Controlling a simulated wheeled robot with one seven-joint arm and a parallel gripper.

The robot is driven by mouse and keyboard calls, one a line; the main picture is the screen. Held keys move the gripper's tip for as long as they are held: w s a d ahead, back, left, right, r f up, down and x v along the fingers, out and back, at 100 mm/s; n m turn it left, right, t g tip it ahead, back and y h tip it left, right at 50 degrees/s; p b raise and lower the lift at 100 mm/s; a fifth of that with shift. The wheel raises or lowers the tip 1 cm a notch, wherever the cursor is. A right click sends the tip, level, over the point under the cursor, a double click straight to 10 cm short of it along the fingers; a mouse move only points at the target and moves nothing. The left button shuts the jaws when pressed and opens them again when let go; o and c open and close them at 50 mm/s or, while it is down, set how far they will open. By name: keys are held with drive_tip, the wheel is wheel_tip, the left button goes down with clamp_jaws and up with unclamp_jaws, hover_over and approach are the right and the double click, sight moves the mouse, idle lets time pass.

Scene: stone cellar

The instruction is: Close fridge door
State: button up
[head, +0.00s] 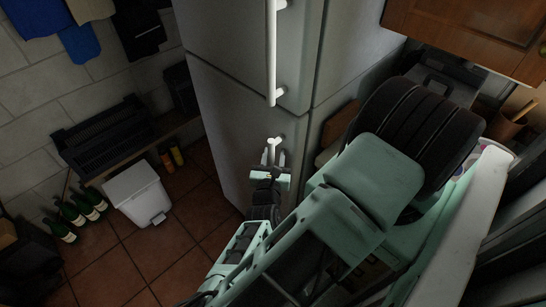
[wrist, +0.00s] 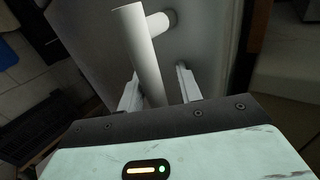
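The fridge (head: 226,50) is tall and grey, with an upper and a lower door. The upper door has a long white bar handle (head: 271,55). The lower door (head: 232,130) has a white handle (head: 273,143), partly hidden behind my gripper (head: 272,161). In the wrist view the white handle (wrist: 136,50) runs down between my two fingers, its mount on the grey door face (wrist: 196,45). The fingers stand apart, one on each side of the bar, with a gap visible at the right finger. I cannot tell whether either door stands ajar.
A white pedal bin (head: 138,193) stands on the tiled floor at left, with several green bottles (head: 78,212) beside it. A low shelf with a black rack (head: 103,135) lies along the wall. A wooden cabinet (head: 470,30) hangs at upper right.

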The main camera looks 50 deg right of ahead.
drive_tip(key=b+v, duration=0.7)
drive_tip(key=v, duration=1)
drive_tip(key=shift+a, duration=0.2)
drive_tip(key=shift+s, duration=0.1)
